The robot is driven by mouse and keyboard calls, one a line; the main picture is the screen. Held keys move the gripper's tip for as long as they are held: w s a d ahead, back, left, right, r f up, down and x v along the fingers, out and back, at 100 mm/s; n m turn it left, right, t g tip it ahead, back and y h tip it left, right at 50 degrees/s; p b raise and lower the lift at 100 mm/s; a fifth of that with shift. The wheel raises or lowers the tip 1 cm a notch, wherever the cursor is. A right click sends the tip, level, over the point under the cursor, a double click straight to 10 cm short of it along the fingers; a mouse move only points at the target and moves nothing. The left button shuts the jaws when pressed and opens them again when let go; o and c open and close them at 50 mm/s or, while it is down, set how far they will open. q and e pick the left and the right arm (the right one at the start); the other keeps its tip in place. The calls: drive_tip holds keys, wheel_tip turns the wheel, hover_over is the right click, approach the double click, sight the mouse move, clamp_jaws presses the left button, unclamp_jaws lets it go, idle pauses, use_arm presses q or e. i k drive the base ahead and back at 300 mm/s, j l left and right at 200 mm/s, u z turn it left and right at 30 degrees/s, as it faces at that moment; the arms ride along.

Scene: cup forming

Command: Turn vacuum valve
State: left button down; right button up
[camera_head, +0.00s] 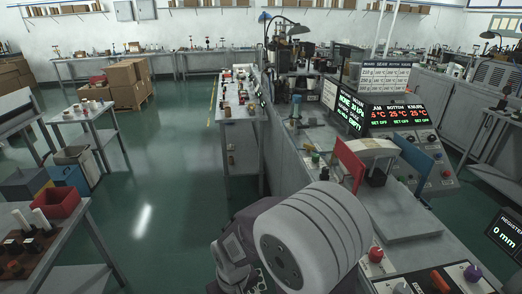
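I cannot tell for certain which part is the vacuum valve. A dark display (352,111) on the bench carries vacuum-like text with a kPa reading and the word EMPTY. A small blue-topped fitting (296,106) stands to the left of this display. A green knob (315,158) sits on the bench edge below it. A large white rounded arm link of mine fills the lower middle and hides part of the bench front. Neither of my grippers shows.
A red panel (349,165) and a blue panel (414,155) flank a pale block on the bench. A red knob (376,254), a red lever (440,281) and a purple knob (472,272) sit at the near right. Green floor (165,170) is clear at left.

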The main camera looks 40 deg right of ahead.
sight(309, 147)
drive_tip(key=i+l+z, duration=0.2)
drive_tip(key=z, duration=0.3)
drive_tip(key=i+z, duration=0.75)
drive_tip(key=z, duration=0.25)
drive_tip(key=i+j+z, duration=0.2)
drive_tip(key=z, duration=0.3)
drive_tip(key=i+j+z, duration=0.3)
drive_tip(key=z, duration=0.2)
drive_tip(key=i+j+z, duration=0.25)
drive_tip(key=j+z, duration=0.25)
drive_tip(key=i+j+z, duration=0.15)
drive_tip(key=j+z, duration=0.7)
drive_tip(key=z, duration=0.15)
drive_tip(key=i+j, duration=0.05)
